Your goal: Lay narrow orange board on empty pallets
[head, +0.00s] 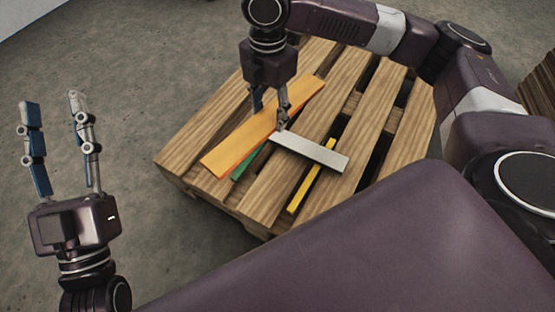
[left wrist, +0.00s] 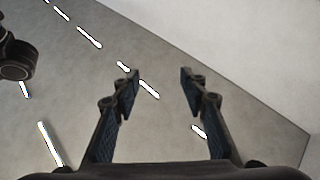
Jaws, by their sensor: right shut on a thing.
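A orange board (head: 231,147) lies along the left part of the wooden pallet (head: 196,132), its far end reaching toward the back. My right gripper (head: 269,121) points down over the board's middle, with one finger at each long edge, shut on it. Whether the board rests fully on the slats or is slightly raised, I cannot tell. My left gripper (head: 53,100) is open and empty, away from the pallet on the left. Its fingers also show apart in the left wrist view (left wrist: 160,75), with nothing between them.
On the pallet, a white board (head: 312,152) lies crosswise by the right gripper's finger. Bare concrete floor (head: 110,75) surrounds the pallet's left side.

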